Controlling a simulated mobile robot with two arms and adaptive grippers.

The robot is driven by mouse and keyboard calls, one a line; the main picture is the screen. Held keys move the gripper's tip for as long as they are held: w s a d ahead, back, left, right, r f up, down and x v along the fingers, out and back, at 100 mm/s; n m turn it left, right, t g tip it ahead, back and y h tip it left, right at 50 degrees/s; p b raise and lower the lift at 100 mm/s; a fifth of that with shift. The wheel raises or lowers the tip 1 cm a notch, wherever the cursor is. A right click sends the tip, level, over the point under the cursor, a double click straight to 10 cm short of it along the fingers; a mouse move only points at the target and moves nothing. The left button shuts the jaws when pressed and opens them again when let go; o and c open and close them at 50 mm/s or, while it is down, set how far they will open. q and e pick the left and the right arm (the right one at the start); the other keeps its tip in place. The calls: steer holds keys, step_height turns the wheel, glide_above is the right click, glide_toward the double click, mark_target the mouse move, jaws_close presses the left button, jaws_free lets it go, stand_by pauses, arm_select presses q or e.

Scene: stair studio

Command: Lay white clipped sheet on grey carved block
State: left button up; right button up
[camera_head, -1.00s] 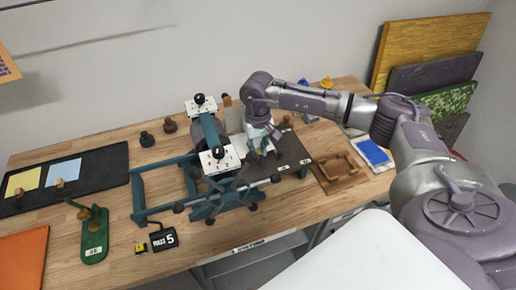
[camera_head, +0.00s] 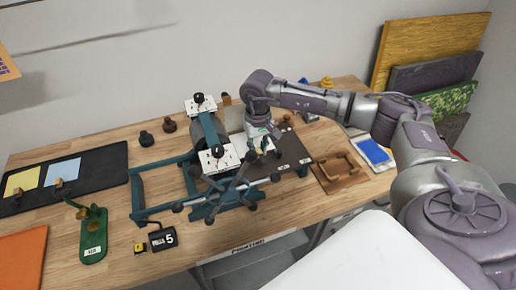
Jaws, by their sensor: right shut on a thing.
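My right gripper (camera_head: 264,148) is low over the dark bed of the press, at the right of its roller. It is shut, and its fingertips are small and partly hidden. A pale sheet (camera_head: 236,118), which appears to be the white clipped sheet, shows just left of and behind the gripper. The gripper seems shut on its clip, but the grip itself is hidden. I cannot make out the grey carved block; the gripper and press cover part of the bed. My left gripper is not in view.
The teal press (camera_head: 152,208) has a spoked wheel in front and white plates with black knobs (camera_head: 198,97). Right of it are a wooden frame (camera_head: 342,172) and a blue pad (camera_head: 374,151). A dark board (camera_head: 100,183) at left holds yellow and blue sheets.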

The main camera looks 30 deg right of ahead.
steer(key=shift+f+b, duration=0.15)
steer(key=shift+b, duration=0.55)
stand_by(1.0)
steer(key=o, duration=0.8)
steer(key=shift+o, duration=0.2)
steer(key=shift+r+p, duration=2)
steer(key=shift+r, duration=2.05)
steer(key=shift+s+f, duration=0.1)
steer(key=shift+f, duration=0.05)
